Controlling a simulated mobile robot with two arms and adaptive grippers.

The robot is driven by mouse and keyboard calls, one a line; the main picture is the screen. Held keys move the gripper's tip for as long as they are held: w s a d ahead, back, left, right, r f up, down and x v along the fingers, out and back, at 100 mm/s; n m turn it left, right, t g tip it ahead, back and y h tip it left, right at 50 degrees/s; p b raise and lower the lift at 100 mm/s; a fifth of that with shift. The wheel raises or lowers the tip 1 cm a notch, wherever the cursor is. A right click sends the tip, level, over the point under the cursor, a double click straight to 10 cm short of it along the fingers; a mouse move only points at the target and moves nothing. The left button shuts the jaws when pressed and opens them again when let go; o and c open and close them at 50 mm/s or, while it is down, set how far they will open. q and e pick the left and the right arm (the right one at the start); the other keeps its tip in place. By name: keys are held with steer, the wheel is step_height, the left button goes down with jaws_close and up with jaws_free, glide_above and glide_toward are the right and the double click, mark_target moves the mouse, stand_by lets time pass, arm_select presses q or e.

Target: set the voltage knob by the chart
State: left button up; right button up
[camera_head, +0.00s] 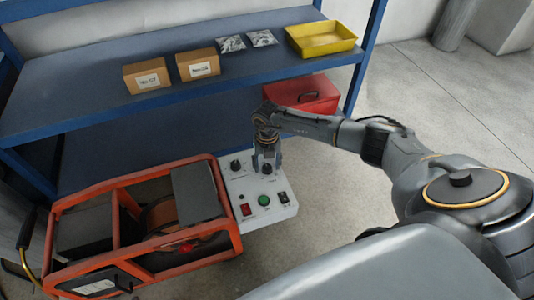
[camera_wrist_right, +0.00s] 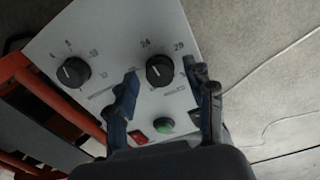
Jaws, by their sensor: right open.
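The light grey control panel (camera_head: 244,202) sits on the right side of the orange-framed machine. It carries two black knobs. The right knob (camera_wrist_right: 159,71) has the numbers 24 and 29 beside it in the right wrist view, so it looks like the voltage knob. The left knob (camera_wrist_right: 74,72) has smaller numbers around it. My right gripper (camera_head: 267,165) is over the panel at the right knob. In the right wrist view its open fingers (camera_wrist_right: 167,85) stand on either side of that knob; contact cannot be told. I cannot make out a chart. My left gripper is not in view.
The panel has a red switch (camera_head: 246,210), a green button (camera_head: 264,200) and a black switch (camera_head: 283,197). The orange-framed machine (camera_head: 225,200) stands left. A blue shelf (camera_head: 110,115) behind holds two boxes, packets and a yellow tray (camera_head: 322,51). A red toolbox (camera_head: 318,88) is beneath.

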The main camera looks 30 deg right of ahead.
mark_target(267, 167)
step_height(267, 167, up, 12)
steer(key=shift+f, duration=0.2)
steer(key=shift+a, duration=0.1)
stand_by(0.4)
